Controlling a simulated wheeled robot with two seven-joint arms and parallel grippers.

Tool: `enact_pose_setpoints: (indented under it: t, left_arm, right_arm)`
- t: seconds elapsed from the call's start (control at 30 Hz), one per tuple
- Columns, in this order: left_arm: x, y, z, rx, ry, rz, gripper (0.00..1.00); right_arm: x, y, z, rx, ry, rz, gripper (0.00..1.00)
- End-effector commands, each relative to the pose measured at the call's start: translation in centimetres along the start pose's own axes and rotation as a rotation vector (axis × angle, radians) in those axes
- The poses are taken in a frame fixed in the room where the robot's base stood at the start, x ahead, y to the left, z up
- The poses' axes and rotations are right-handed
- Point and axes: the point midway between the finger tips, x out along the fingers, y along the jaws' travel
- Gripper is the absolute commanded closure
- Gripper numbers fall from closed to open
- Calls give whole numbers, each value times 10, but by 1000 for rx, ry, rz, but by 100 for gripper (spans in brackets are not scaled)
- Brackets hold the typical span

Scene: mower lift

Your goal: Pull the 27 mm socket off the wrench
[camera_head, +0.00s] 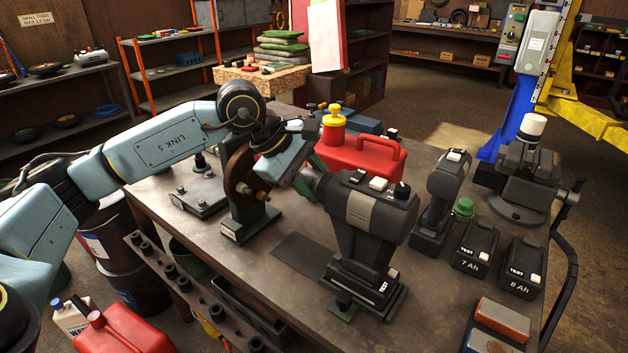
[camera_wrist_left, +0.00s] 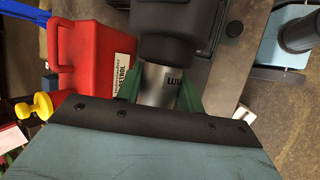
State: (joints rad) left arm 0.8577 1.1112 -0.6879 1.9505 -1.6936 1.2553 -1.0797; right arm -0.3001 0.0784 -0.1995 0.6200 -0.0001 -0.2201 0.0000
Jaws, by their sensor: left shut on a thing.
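The impact wrench (camera_head: 372,215) stands upright on its base at the front of the workbench, its nose pointing left. Its dark nose (camera_wrist_left: 163,45) also shows in the left wrist view. A silver socket (camera_wrist_left: 158,90) with dark lettering, only partly readable, sits at the nose. My left gripper (camera_head: 312,180) reaches in from the left, its green fingers on both sides of the socket, shut on it. In the head view the socket is mostly hidden by the gripper. I see no clear gap between socket and nose. My right gripper is not in view.
A red petrol can (camera_head: 360,150) stands close behind the gripper. A second power tool (camera_head: 446,195), two battery packs (camera_head: 477,250) and a vise (camera_head: 522,180) are to the right. A dark stand (camera_head: 243,190) is left of the wrench. A dark mat (camera_head: 305,258) lies bare in front.

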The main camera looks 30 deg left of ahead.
Motion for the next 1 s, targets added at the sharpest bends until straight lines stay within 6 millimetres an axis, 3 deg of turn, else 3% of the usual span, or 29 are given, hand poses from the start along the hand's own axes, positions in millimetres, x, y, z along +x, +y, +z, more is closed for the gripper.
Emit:
enact_pose_setpoints:
  t: [1.0]
  left_arm:
    - [-4,0,-10,-1,2,0,99]
  right_arm:
    - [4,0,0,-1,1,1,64]
